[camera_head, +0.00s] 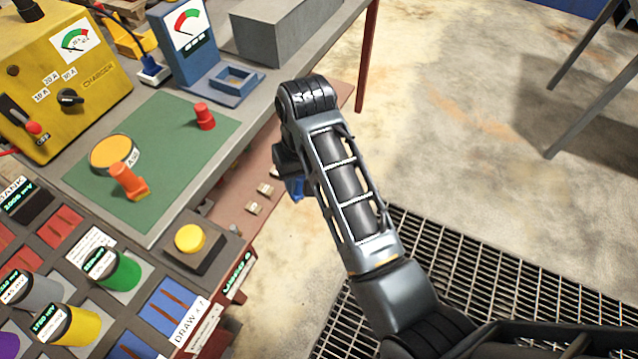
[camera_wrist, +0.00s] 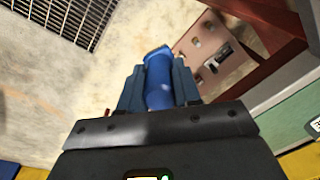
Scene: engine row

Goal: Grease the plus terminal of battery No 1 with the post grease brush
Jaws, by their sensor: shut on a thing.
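My gripper (camera_wrist: 159,88) is shut on a blue cylinder (camera_wrist: 158,75), seen from its rounded end in the wrist view. Whether this is the post grease brush I cannot tell; no bristles show. In the head view my gripper hangs beyond the bench's front edge, mostly hidden behind my arm, with a bit of blue showing. I cannot make out battery No 1 or its plus terminal for certain. A reddish lower shelf (camera_head: 232,178) carries small pale parts (camera_head: 265,188); it also shows in the wrist view (camera_wrist: 190,38).
The bench holds a green mat (camera_head: 190,160) with an orange-topped round tin (camera_head: 112,150), an orange piece (camera_head: 128,182) and a red piece (camera_head: 204,116). A yellow charger (camera_head: 75,85), blue meter (camera_head: 187,45), grey block (camera_head: 283,30) and yellow button (camera_head: 190,238) stand around it.

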